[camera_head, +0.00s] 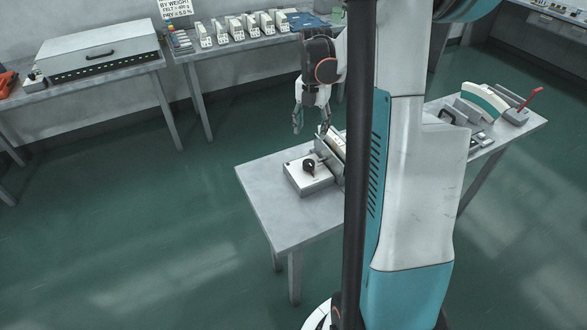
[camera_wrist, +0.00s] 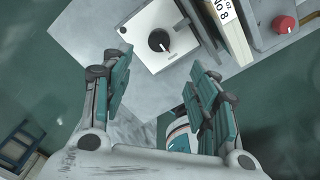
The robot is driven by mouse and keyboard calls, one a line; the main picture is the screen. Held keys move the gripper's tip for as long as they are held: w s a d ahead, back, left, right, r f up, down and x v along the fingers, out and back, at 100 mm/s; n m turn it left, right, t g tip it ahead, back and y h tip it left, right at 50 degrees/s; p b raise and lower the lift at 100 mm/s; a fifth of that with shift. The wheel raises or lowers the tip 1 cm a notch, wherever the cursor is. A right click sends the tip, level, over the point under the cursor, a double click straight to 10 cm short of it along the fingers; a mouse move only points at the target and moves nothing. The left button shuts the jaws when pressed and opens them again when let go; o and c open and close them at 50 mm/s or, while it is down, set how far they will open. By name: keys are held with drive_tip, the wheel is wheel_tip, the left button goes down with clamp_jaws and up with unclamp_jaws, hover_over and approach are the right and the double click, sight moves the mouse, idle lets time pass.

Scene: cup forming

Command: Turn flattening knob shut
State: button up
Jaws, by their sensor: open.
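The flattening knob is a round black knob with a red mark (camera_head: 309,165) on top of a pale square box (camera_head: 300,182) at the near left part of the table. In the wrist view the knob (camera_wrist: 160,41) sits on the box's white top, upper middle, its red mark pointing to the lower right. My gripper (camera_head: 311,130) is open and empty, above and behind the knob in the head view. In the wrist view its two teal-padded fingers (camera_wrist: 162,85) stand wide apart, with the knob beyond them and between their lines. Nothing touches the knob.
An upright panel with lettering (camera_wrist: 231,25) stands right beside the box. Beyond it is a red knob (camera_wrist: 284,24) on a grey unit. The table (camera_head: 262,205) is bare left of the box. My column hides part of the table in the head view.

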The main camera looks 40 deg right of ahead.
sight(309, 162)
drive_tip(key=shift+n, duration=0.4)
wheel_tip(309, 162, down, 14)
drive_tip(key=b, duration=0.4)
drive_tip(key=shift+a+b, duration=0.1)
drive_tip(key=shift+b, duration=0.2)
drive_tip(key=shift+c, duration=0.5)
drive_tip(key=c, duration=1)
